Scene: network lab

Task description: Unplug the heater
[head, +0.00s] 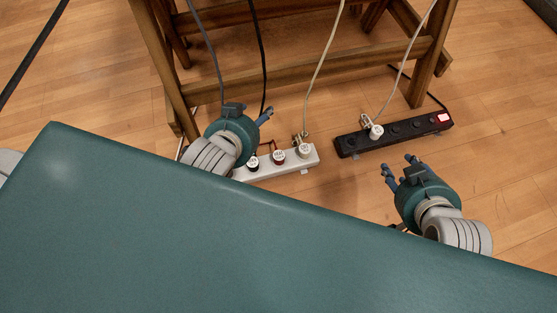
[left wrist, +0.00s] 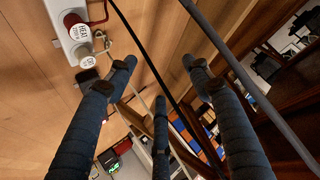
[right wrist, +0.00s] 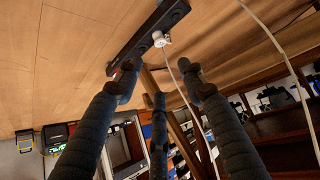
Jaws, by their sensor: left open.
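My left gripper (head: 266,113) is open and empty, above and behind the strip, apart from the plugs. My right gripper (head: 399,166) is open and empty, in front of a black power strip (head: 405,132). The left end of the white strip is hidden by my left arm.
The black strip holds one white plug (head: 375,131) and has a lit red switch (head: 444,117). Several cords hang past the wooden frame (head: 330,58) behind the strips. A green surface (head: 200,240) fills the foreground. Bare floor (head: 500,160) lies at the right.

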